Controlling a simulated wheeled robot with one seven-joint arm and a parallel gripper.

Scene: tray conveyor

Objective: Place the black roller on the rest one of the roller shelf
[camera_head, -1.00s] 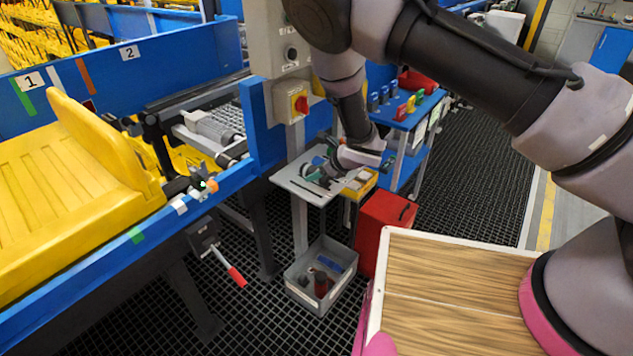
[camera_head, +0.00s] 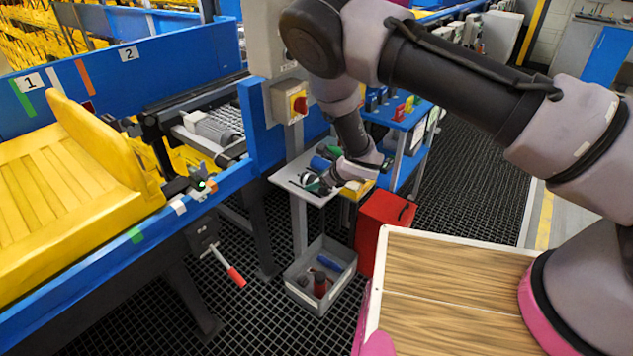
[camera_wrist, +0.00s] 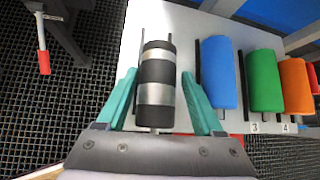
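In the head view the shelf (camera_head: 283,178) is partly hidden by my gripper (camera_head: 314,184). The label of the roller's own place is hidden.
A blue roller (camera_wrist: 218,75), a green roller (camera_wrist: 263,80) and an orange roller (camera_wrist: 296,85) lie to the right; labels 3 and 4 show. Below the shelf stand a grey bin (camera_head: 300,292) with loose items and a red box (camera_head: 378,225). A red-handled lever (camera_head: 235,276) hangs left.

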